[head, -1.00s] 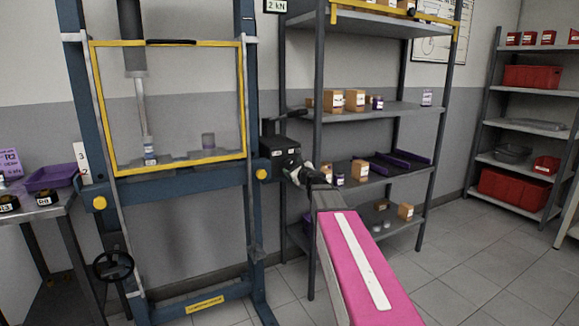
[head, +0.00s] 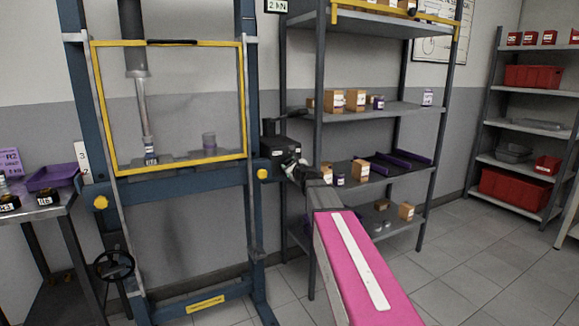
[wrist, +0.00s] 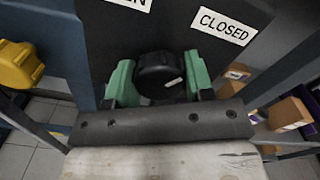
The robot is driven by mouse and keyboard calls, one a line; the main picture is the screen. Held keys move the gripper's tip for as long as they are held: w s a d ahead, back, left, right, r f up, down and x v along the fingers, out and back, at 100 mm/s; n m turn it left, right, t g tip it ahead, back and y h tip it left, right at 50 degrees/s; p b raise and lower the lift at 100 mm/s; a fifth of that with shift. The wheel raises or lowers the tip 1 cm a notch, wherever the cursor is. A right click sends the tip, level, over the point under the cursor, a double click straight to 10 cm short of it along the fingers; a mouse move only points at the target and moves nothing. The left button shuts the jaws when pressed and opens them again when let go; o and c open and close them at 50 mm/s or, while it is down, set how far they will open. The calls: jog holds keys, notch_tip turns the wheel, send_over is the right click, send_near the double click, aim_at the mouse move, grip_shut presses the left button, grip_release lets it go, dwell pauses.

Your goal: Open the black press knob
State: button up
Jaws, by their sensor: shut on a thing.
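The black press knob (wrist: 158,72) is a round knob on the dark face of a control box, with a small white mark at its lower right edge. My gripper (wrist: 158,82) has its green fingertips on the left and right sides of the knob and is shut on it. A "CLOSED" label (wrist: 224,27) is on the box to the upper right of the knob; a cut-off label ending in "EN" (wrist: 136,4) is at the upper left. In the head view, the control box (head: 278,152) is on the press's right post, and my wrist hides the knob.
The blue press frame (head: 251,215) has a yellow-edged clear guard (head: 170,42) in front of its ram (head: 142,105). A yellow knob (wrist: 18,65) is left of the box. A grey shelf rack (head: 385,108) with small boxes stands close to the right of my arm.

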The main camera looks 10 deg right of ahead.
jog(key=shift+n, duration=0.3)
jog(key=n, duration=1.2)
jog(key=shift+n, duration=0.4)
jog(key=o, duration=0.9)
jog(key=shift+s, duration=0.1)
jog(key=v, duration=1)
jog(key=shift+s, duration=0.3)
